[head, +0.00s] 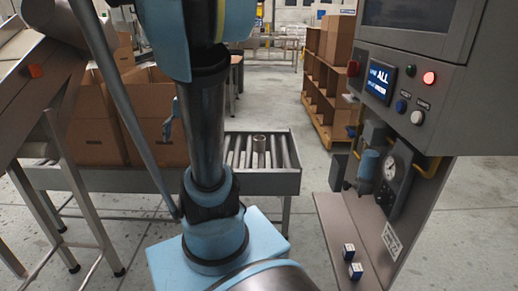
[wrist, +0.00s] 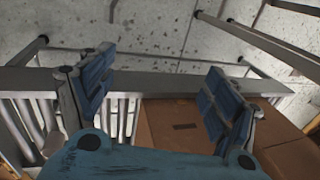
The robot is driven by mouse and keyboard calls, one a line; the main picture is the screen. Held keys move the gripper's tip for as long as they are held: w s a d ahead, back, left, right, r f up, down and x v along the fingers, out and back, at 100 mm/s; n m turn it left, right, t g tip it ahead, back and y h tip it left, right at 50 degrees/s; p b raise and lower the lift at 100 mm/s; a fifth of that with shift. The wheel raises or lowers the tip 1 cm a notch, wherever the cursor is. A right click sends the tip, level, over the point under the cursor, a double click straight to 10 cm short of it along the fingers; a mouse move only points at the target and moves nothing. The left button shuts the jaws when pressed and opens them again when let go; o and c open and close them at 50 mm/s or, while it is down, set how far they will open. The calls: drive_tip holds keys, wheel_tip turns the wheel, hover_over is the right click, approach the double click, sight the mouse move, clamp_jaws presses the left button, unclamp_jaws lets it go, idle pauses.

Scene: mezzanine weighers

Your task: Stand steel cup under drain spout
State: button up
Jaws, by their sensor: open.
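A blue-topped filter unit (head: 368,165) is mounted low on the control cabinet at right; the drain spout itself is too small to make out. A ledge (head: 345,222) lies below that unit. My gripper (wrist: 158,85) is open and empty in the wrist view, above the conveyor edge and a cardboard box. In the head view my arm hides most of it. The cup is not seen between the fingers.
Cardboard boxes (head: 95,130) stand at left by the conveyor (head: 270,183). The cabinet (head: 408,70) overhangs at right, with a gauge (head: 390,167) beside the filter. Floor between conveyor and cabinet is clear.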

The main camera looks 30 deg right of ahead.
drive_tip(key=w+d+r+m+t+y, duration=0.1)
drive_tip(key=w+d+r+m+y, duration=0.1)
drive_tip(key=w+d+m, duration=0.8)
drive_tip(key=w+d+f+m+t+y, duration=0.1)
drive_tip(key=w+d+f, duration=0.1)
drive_tip(key=w+d, duration=0.6)
drive_tip(key=w+d+f+m+t+y, duration=0.1)
drive_tip(key=w+d+f, duration=0.3)
drive_tip(key=d, duration=0.6)
drive_tip(key=w+d+f+m+t+y, duration=0.1)
drive_tip(key=d+f+m, duration=0.25)
drive_tip(key=d, duration=0.45)
drive_tip(key=w+d+f+m+t, duration=0.15)
drive_tip(key=d+f, duration=0.25)
drive_tip(key=d, duration=0.5)
drive_tip(key=m+t, duration=0.3)
drive_tip(key=m, duration=0.2)
approach(264, 145)
drive_tip(key=x, duration=0.8)
drive_tip(key=shift+w, duration=0.2)
drive_tip(key=shift+x, duration=2.7)
drive_tip(key=shift+w+d+r, duration=0.1)
drive_tip(key=shift+d, duration=0.1)
drive_tip(key=c, duration=1.3)
